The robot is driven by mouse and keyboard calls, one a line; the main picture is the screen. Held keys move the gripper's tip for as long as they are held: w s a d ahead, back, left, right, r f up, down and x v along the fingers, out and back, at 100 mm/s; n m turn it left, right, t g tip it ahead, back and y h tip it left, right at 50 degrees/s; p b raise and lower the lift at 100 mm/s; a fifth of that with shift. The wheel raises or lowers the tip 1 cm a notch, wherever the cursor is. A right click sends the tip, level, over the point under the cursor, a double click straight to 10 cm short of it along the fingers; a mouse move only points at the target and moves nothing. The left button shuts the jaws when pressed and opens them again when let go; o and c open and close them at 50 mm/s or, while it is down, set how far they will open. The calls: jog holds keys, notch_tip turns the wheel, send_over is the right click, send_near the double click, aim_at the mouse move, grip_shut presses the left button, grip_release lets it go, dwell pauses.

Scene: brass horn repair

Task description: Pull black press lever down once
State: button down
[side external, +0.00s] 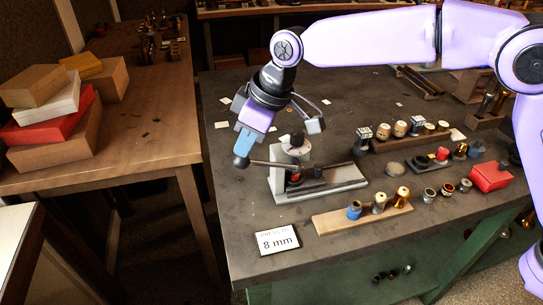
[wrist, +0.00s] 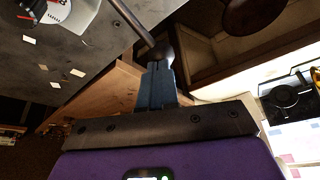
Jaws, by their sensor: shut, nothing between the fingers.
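The grey press (side external: 318,188) stands on the dark workbench, with a round white dial on top. Its black lever (side external: 270,164) sticks out level to the left and ends in a dark round knob (side external: 241,161). My gripper (side external: 243,150) is shut, its blue fingertips at the knob from above. In the wrist view the shut fingers (wrist: 157,72) reach toward the knob (wrist: 161,50), with the lever rod (wrist: 130,18) running to the upper left. Whether the tips touch the knob cannot be told.
A card reading "8 mm" (side external: 277,241) lies at the front bench edge. A wooden strip with fittings (side external: 335,222), a rack of parts (side external: 400,143) and a red box (side external: 489,176) stand to the right. Stacked boxes (side external: 60,125) sit on a separate left table.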

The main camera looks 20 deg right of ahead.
aim_at(242, 160)
jog(key=shift+a+f, duration=0.25)
jog(key=shift+f, duration=0.8)
jog(key=shift+a+f, duration=0.2)
jog(key=shift+f, duration=0.85)
dwell(1.6)
jog(key=shift+f, duration=1.4)
dwell(1.0)
jog(key=shift+r, duration=0.15)
jog(key=shift+r, duration=4.65)
